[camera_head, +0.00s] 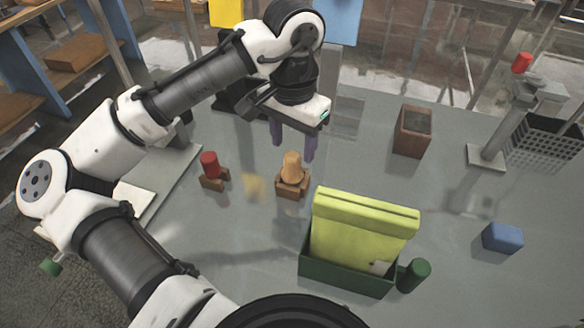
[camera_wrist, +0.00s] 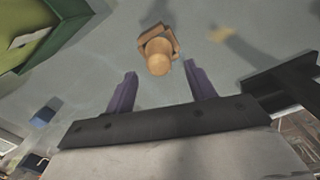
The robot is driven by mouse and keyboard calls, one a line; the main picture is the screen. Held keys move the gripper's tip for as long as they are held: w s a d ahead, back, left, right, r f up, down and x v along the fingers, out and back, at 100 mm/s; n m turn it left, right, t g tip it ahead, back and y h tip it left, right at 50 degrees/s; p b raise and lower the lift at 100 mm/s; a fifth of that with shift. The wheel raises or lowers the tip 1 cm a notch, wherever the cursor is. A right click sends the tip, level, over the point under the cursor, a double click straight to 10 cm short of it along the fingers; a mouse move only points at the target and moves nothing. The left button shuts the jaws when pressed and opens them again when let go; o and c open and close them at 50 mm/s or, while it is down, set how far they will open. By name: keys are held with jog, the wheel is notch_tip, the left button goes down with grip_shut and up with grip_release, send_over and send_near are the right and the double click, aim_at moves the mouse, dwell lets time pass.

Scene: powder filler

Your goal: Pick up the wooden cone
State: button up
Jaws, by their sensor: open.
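The wooden cone (camera_head: 291,166) is light orange-tan and stands upright in a small brown wooden holder (camera_head: 291,187) on the grey table. In the wrist view the cone (camera_wrist: 158,56) shows from above, just beyond the fingertips and roughly midway between them. My gripper (camera_head: 294,158) has two purple fingers that point down, apart and empty. In the head view it hangs above and behind the cone. In the wrist view both fingers (camera_wrist: 157,75) are spread, with the cone not between them.
A red piece (camera_head: 209,164) sits in another wooden holder to the left. A dark green box (camera_head: 340,274) with a yellow-green block (camera_head: 362,235) stands front right, beside a green cylinder (camera_head: 414,274). A brown open box (camera_head: 412,131) and a blue block (camera_head: 502,238) are further right.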

aim_at(293, 156)
jog(key=shift+s+f+p, duration=0.15)
jog(key=shift+f+p, duration=0.55)
jog(key=shift+f, duration=2.25)
jog(key=c, duration=1.1)
jog(key=shift+o, duration=0.2)
jog(key=shift+r, duration=0.1)
